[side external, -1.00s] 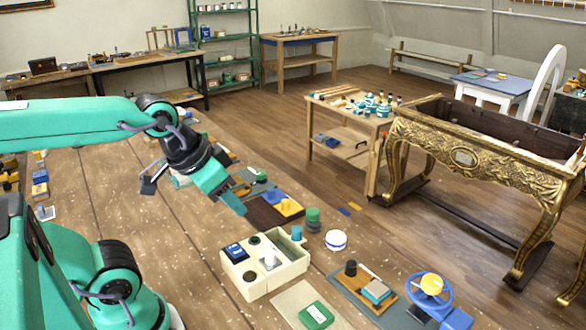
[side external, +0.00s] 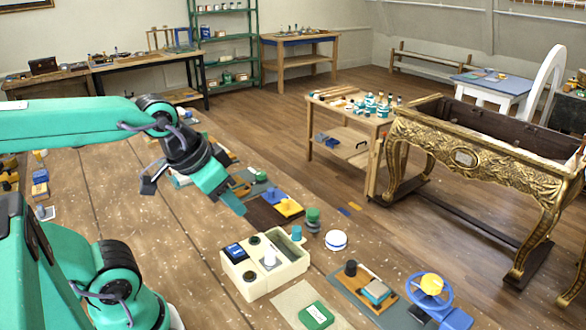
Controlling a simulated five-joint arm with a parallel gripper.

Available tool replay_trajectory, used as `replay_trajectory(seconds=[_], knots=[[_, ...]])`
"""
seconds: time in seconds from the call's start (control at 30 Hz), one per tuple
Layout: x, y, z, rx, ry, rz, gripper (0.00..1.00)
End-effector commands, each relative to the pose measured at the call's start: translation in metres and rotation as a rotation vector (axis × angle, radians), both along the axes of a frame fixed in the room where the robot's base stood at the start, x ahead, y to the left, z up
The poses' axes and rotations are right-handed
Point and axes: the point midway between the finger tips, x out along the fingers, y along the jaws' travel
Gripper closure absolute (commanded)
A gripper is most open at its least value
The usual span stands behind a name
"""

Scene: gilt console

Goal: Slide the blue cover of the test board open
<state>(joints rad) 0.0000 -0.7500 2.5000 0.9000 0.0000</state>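A cream box-shaped board (side external: 284,274) stands on the wooden table, right of and nearer the camera than my gripper. A small blue panel (side external: 235,252) lies on its left top corner, apparently the blue cover. Round dark knobs (side external: 254,241) and a white peg (side external: 269,257) are also on its top. My gripper (side external: 241,210) hangs above the table beyond the board, its teal fingers pointing down and right. It appears apart from the board and from the blue panel. The finger gap is not clear from this side, and nothing is visibly held.
A dark board with a yellow piece (side external: 289,207) lies just beyond the fingertips. A green cylinder (side external: 313,215) and a white round tub (side external: 336,240) stand behind the cream board. A green block (side external: 316,315) and a blue wheel (side external: 430,290) are nearer the camera.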

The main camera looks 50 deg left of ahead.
Motion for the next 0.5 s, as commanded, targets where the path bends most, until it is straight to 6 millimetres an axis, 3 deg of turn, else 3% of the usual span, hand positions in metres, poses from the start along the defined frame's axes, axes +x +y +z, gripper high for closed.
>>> replay_trajectory(seconds=[0.07,0.13,0.5], knots=[[0.0,0.0,0.0,0.0,0.0,0.0,0.64],[0.0,0.0,0.0,0.0,0.0,0.0,0.57],[0.021,0.009,0.009,-0.009,0.036,0.053,0.57]])
